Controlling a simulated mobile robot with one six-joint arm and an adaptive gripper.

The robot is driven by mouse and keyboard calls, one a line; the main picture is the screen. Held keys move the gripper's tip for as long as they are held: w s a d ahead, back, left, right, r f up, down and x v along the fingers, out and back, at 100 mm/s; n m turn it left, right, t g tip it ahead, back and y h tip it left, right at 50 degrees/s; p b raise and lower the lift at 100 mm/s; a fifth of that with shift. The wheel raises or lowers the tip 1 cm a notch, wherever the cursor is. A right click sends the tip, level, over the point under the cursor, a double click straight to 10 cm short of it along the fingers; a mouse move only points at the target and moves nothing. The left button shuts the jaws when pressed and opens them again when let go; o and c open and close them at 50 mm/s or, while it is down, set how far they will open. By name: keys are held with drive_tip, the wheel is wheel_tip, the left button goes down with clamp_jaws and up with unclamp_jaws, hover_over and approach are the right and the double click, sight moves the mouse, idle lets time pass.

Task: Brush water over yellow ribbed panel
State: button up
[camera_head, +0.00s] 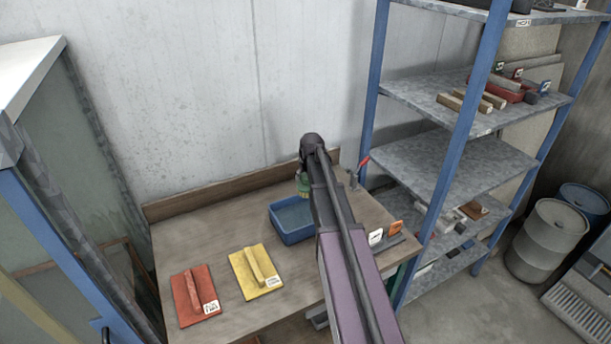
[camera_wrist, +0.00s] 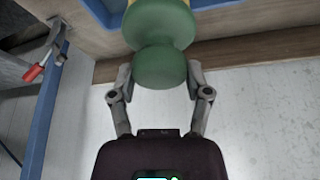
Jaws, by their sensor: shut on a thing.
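The yellow panel (camera_head: 245,278) lies flat on the table, with one raised rib and a white label. A blue tray (camera_head: 296,238) stands behind it to the right, partly covered by my arm; I cannot make out its water level. My gripper (camera_wrist: 160,78) is shut on a green-handled brush (camera_wrist: 160,35), whose rounded handle end faces the wrist camera. In the head view the brush (camera_head: 303,187) hangs below the gripper at the tray's back edge, above or beside it. Its bristles are hidden.
A red panel (camera_head: 192,298) lies left of the yellow one on the wooden table (camera_head: 225,225). Small labelled items (camera_head: 376,238) sit right of my arm. A blue-post shelf (camera_head: 455,160) stands close on the right. The table's left back is clear.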

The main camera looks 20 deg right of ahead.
drive_tip(key=shift+d+f+b, duration=0.1)
drive_tip(key=shift+f+b, duration=6.85)
drive_tip(key=shift+f, duration=0.05)
drive_tip(key=shift+r, duration=0.1)
drive_tip(key=shift+r+p, duration=6)
drive_tip(key=shift+p, duration=0.1)
drive_tip(key=shift+r, duration=0.1)
drive_tip(key=shift+s, duration=0.15)
